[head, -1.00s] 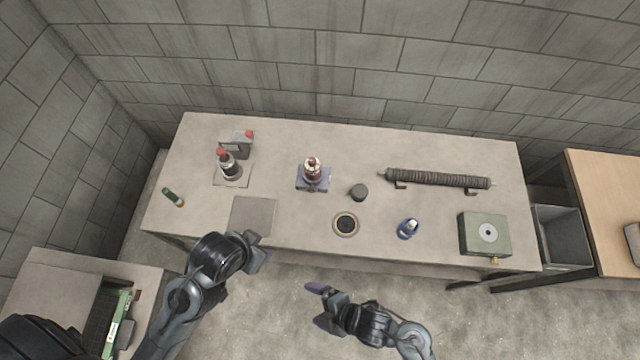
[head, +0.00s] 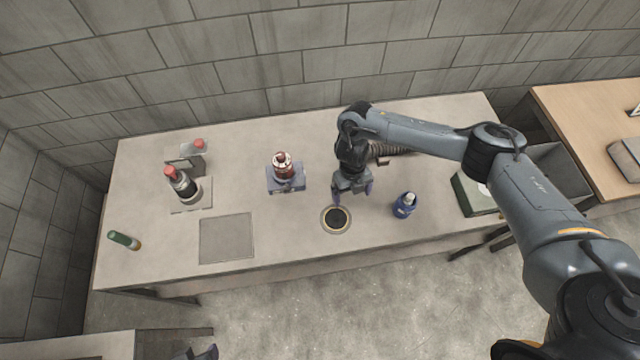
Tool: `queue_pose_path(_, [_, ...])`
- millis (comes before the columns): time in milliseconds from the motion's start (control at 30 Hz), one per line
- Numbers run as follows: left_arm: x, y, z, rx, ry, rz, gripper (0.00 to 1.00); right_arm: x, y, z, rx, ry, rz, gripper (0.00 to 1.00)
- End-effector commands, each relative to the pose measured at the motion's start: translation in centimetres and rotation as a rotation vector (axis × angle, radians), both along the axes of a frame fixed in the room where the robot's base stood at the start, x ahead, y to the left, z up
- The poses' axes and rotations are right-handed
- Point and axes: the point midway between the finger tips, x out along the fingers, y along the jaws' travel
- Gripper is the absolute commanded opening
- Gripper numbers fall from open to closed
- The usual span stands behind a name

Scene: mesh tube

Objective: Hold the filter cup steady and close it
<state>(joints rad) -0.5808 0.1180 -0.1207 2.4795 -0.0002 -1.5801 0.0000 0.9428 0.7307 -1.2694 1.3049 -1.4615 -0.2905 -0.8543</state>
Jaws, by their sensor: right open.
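The open filter cup (head: 336,219), a pale ring around a dark round inside, is near the front middle of the table. My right gripper (head: 352,195) points down just behind it and slightly to the right, with its fingers apart. The dark round lid seen earlier behind the cup is hidden by this gripper, so I cannot tell whether it is between the fingers. Only a dark piece of my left gripper (head: 196,353) shows at the bottom edge, away from the table; its jaws cannot be made out.
A blue bottle (head: 404,205) stands right of the cup. A red-and-white part on a blue-grey base (head: 286,181) is behind left. A square plate (head: 227,239) lies left. A ribbed tube (head: 392,150) and a green box (head: 470,194) are partly behind my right arm.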

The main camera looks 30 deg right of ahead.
Motion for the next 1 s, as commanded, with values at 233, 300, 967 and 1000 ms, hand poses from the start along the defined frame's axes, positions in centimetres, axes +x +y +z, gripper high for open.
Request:
queue_pose_path(233, [0.1,0.1,-2.3,0.003,-0.003,-0.002,0.47,6.2,-2.3,4.1,-0.029,-0.14,-0.021,0.95])
queue_pose_path(300, [0.1,0.1,-2.5,0.003,-0.003,-0.002,0.47,7.1,-2.4,4.9,-0.03,-0.161,-0.022,0.95])
queue_pose_path(967, [0.1,0.1,-3.4,0.004,-0.004,-0.002,0.47,7.9,-2.3,4.0,-0.027,-0.18,-0.024,0.95])
queue_pose_path(1000, [0.1,0.1,-3.7,0.003,-0.003,-0.001,0.47,7.9,-2.3,3.4,-0.028,-0.179,-0.024,0.95])
